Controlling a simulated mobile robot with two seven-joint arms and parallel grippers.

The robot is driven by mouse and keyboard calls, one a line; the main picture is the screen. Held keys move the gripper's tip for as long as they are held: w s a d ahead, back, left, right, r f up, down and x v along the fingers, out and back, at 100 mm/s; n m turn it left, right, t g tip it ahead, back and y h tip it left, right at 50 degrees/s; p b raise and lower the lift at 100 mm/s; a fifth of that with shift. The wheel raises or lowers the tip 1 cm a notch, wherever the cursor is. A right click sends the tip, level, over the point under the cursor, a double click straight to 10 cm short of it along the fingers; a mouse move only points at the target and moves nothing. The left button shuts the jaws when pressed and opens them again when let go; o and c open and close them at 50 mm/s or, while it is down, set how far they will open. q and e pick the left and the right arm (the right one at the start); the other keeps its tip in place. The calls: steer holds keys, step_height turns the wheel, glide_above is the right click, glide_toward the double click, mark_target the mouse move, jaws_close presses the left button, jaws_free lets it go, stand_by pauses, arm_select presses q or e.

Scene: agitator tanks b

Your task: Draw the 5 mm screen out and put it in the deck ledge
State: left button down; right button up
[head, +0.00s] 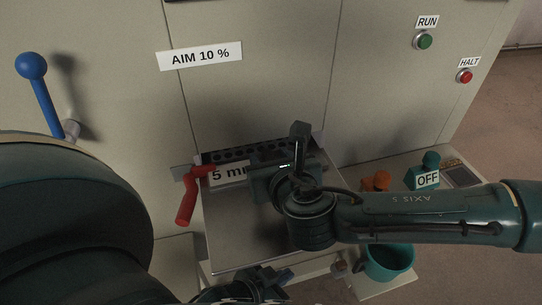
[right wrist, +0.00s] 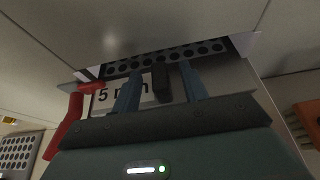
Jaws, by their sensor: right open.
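The 5 mm screen (head: 229,155) sits in the slot of the cabinet front, a dark perforated strip above a white "5 mm" label. It also shows in the right wrist view (right wrist: 180,55), with a dark upright grip (right wrist: 161,82) at its front. My right gripper (right wrist: 160,75) is open, its two blue fingers on either side of that grip; I cannot tell if they touch it. In the head view the right gripper (head: 270,165) covers the screen's right part. My left gripper (head: 268,280) is low at the bottom edge, its jaws unclear. I cannot single out the deck ledge for sure.
A red handle (head: 187,197) hangs left of the slot. A flat grey plate (head: 235,235) lies below it. A teal cup (head: 389,262), an orange knob (head: 378,181) and an "OFF" switch (head: 427,179) are at right. A blue lever (head: 42,95) is at left.

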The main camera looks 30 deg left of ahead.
steer(key=shift+c, duration=0.3)
steer(key=shift+r, duration=0.1)
jaws_close()
stand_by(0.5)
steer(key=shift+s+d, duration=0.45)
stand_by(0.7)
steer(key=c, duration=0.5)
jaws_free()
steer(key=shift+c, duration=0.2)
jaws_close()
